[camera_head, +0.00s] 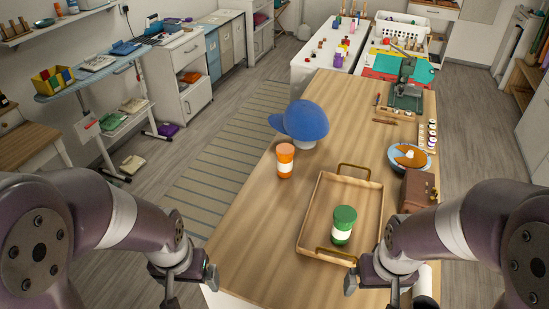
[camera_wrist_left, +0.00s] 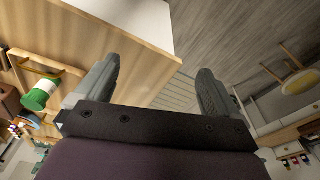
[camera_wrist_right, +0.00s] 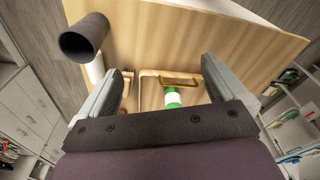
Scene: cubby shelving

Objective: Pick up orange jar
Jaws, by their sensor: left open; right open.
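The orange jar (camera_head: 285,160) stands upright on the wooden table, left of the tray, with a white label around its middle. A green jar (camera_head: 343,226) stands on the wooden tray (camera_head: 313,216); it also shows in the left wrist view (camera_wrist_left: 40,95) and the right wrist view (camera_wrist_right: 172,97). My left gripper (camera_head: 190,292) is open and empty at the table's near left edge, short of the orange jar. My right gripper (camera_head: 372,287) is open and empty near the tray's near right corner. I cannot make out the orange jar in either wrist view.
A blue cap (camera_head: 304,121) sits on a stand just behind the orange jar. A blue-rimmed bowl (camera_head: 409,157) and a brown box (camera_head: 417,190) stand right of the tray. A dark cylinder (camera_wrist_right: 84,38) is near my right gripper.

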